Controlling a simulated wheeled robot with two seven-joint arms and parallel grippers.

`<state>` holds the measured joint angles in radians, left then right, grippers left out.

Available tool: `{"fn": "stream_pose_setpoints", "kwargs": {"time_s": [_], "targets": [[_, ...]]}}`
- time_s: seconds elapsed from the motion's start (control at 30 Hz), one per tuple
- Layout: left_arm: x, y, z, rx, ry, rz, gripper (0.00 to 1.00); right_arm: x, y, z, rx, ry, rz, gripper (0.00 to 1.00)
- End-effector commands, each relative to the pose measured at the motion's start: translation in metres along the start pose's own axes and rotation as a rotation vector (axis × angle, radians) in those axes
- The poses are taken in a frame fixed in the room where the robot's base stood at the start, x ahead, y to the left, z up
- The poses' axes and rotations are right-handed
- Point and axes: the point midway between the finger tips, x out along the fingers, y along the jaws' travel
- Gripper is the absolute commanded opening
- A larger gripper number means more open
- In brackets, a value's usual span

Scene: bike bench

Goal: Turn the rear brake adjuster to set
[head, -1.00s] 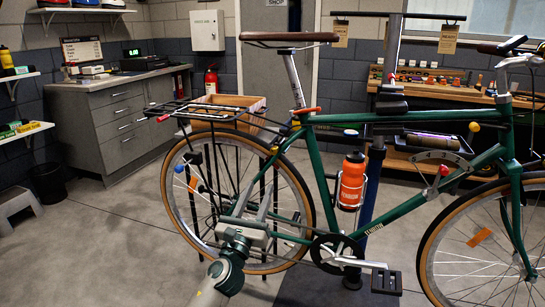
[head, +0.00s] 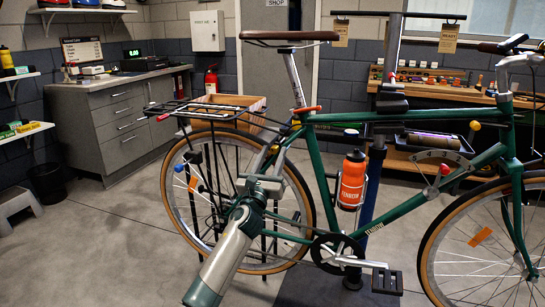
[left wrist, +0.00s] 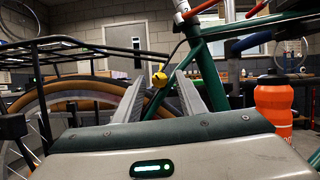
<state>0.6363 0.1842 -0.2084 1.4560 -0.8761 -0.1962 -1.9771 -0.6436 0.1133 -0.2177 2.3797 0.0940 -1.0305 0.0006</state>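A small yellow knob, which looks like the rear brake adjuster (left wrist: 159,76), sits by the seat stay of the green bike (head: 400,211). In the head view the yellow adjuster (head: 274,149) is tiny and partly crowded by my gripper. My left gripper (head: 266,168) is in front of the rear wheel, pointing up toward the knob. In the left wrist view its two fingers (left wrist: 161,86) are apart, with the knob showing between their tips. I cannot tell whether they touch it. My right gripper is not in view.
The black rear rack (head: 205,112) and rear wheel (head: 168,192) are close to my left arm. An orange bottle (head: 352,180) is on the frame to the right. A white arc-shaped scale (head: 437,157) is by the down tube. The floor at left is clear.

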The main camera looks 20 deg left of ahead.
Motion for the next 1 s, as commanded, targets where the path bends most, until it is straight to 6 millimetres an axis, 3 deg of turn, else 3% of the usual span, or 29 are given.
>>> {"fn": "stream_pose_setpoints", "kwargs": {"time_s": [0.27, 0.43, 1.0], "targets": [[0.0008, 0.0000, -0.0001, 0.000, 0.000, 0.000, 0.37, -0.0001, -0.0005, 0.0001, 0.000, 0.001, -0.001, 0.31], [0.0006, 0.0001, -0.0001, 0.000, 0.000, 0.000, 0.00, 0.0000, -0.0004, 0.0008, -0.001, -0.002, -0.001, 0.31], [0.0004, -0.0012, -0.0003, -0.093, 0.000, 0.038, 0.00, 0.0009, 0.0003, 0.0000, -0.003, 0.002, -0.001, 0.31]]}}
